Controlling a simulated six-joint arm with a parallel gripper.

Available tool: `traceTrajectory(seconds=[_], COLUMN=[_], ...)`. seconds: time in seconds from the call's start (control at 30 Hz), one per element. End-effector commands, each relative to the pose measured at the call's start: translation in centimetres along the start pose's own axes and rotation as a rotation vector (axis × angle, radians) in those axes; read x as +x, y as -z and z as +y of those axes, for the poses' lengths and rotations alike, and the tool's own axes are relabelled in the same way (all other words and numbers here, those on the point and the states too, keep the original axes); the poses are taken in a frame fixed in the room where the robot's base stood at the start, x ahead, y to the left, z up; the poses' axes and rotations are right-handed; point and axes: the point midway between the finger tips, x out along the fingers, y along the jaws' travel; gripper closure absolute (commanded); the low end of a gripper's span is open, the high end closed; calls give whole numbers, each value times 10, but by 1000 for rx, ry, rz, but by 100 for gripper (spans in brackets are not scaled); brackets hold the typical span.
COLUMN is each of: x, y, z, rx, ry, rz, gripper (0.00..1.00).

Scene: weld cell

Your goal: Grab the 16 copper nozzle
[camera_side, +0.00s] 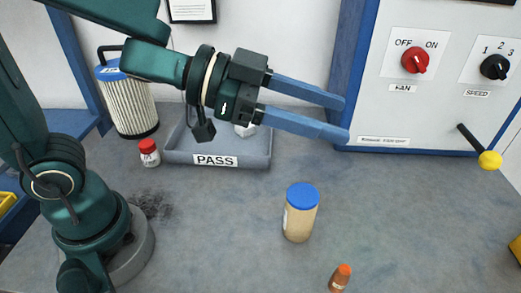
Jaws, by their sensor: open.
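A small copper-brown piece with a bright orange top (340,279) stands on the grey bench near the bottom edge of the side view. It looks like the copper nozzle, but no number 16 can be read on it. My gripper (345,119) is open and empty, with its two blue fingers pointing right. It is in the air in the upper middle of the view, far from the copper piece.
A jar with a blue lid (299,213) stands between my gripper and the copper piece. A grey PASS tray (176,158), a red-capped bottle (149,153) and a filter canister (128,100) are behind. A control panel (440,115) with a yellow-knobbed lever (489,160) stands right.

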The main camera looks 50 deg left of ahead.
Motion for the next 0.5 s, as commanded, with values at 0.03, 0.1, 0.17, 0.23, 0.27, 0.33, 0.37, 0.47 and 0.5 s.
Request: traceTrajectory(seconds=[0.03,0.1,0.17,0.23,0.27,0.33,0.37,0.47,0.5], x=[2,1,-2,-4,-2,1,2,7,9], y=[-4,-7,-11,-19,-25,-36,-41,-58,-64], z=[17,39,58,73,72,73,74,76,77], rx=[-7,-21,-37,-57,-59,-60,-58,-60,-59], ry=[-83,-196,-291,-369,-362,-357,-355,-356,-353], rz=[2,5,3,-4,-6,-5,-5,-4,-4], gripper=[39,39,39,39,39,39,39,39,39])
